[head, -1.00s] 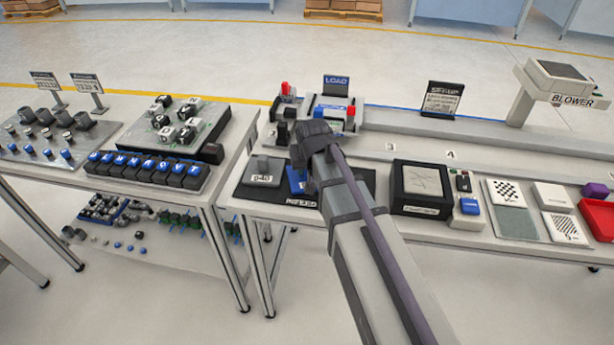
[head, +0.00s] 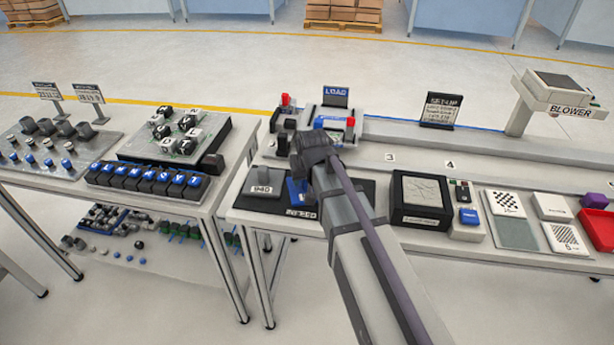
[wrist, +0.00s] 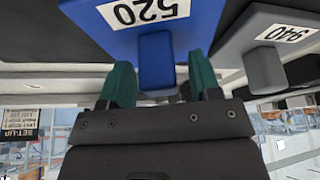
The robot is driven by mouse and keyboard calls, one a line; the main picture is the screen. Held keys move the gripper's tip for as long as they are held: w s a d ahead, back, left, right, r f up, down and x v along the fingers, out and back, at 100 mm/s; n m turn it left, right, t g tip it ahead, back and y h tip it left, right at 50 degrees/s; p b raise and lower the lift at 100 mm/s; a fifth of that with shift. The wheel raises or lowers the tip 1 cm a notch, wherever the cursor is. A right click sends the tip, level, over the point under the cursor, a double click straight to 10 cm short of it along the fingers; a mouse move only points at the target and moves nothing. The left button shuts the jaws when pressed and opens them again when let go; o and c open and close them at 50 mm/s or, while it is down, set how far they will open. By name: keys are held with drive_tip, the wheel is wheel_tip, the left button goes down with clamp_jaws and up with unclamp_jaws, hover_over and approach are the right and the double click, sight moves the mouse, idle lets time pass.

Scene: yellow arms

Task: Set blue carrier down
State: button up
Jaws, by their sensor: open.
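The blue carrier (wrist: 205,22), marked 520, fills the top of the wrist view. In the head view the blue carrier (head: 296,191) is mostly hidden behind my arm and sits on the black INFEED mat (head: 345,196). My gripper (wrist: 160,82) is open, with its green fingers on either side of the carrier's blue handle. Slim gaps show between fingers and handle. In the head view my gripper (head: 312,165) is over the carrier, its fingertips hidden. A grey carrier (head: 263,186) marked 940 stands on the mat to the left, close beside the blue one; it also shows in the wrist view (wrist: 265,45).
Behind my gripper is the LOAD station (head: 333,120) with red-topped parts. A black-framed box (head: 420,200) stands right of the mat. A SET-UP sign (head: 440,108) and the blower (head: 556,90) stand farther right. A table with blue-fronted blocks (head: 147,182) is at the left.

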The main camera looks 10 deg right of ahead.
drive_tip(key=p+v, duration=1)
drive_tip(key=v, duration=0.2)
drive_tip(key=s+d+f+g, duration=0.1)
drive_tip(key=s+g, duration=0.3)
drive_tip(key=s, duration=1)
drive_tip(key=shift+d+f+g, duration=0.3)
drive_tip(key=shift+d, duration=0.15)
